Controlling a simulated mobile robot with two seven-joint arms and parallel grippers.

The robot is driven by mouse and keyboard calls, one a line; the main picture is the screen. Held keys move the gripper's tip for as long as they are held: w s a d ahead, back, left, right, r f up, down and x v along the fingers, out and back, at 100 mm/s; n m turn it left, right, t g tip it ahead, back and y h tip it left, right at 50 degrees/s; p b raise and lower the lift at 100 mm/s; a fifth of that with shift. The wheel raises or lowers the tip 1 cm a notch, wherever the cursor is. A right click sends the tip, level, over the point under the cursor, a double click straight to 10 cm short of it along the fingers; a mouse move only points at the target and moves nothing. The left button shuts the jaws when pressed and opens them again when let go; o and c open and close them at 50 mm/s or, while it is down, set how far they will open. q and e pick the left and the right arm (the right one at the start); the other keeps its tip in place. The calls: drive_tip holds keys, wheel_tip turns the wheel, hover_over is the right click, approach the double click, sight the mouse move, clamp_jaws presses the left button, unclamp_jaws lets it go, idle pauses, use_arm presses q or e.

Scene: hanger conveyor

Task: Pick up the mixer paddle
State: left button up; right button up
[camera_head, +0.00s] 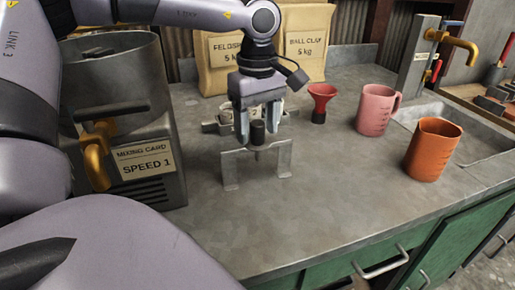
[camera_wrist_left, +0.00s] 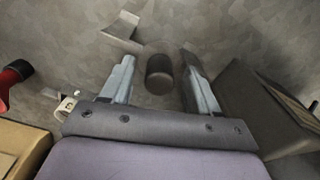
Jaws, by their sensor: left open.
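The mixer paddle appears to be the upright piece with a dark cylindrical top (camera_head: 258,133) in a grey metal stand (camera_head: 231,165) on the worktop. Its lower part is largely hidden by the stand. My left gripper (camera_head: 258,122) is open above the stand, pointing down, with one finger on each side of the dark top. In the left wrist view the dark top (camera_wrist_left: 159,76) shows between the two fingers (camera_wrist_left: 157,62), with a gap on both sides. A bracket of the stand (camera_wrist_left: 122,38) shows beyond it. My right gripper is not in view.
A large metal mixer (camera_head: 115,75) labelled SPEED 1 stands close on the left. Clay bags (camera_head: 305,50) stand behind. A red funnel (camera_head: 320,98), a pink jug (camera_head: 376,108) and an orange jug (camera_head: 432,148) are to the right, before the sink (camera_head: 470,135). The front worktop is clear.

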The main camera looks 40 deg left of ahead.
use_arm(q)
drive_tip(key=c, duration=1)
drive_tip(key=shift+c, duration=0.3)
drive_tip(key=shift+r, duration=0.1)
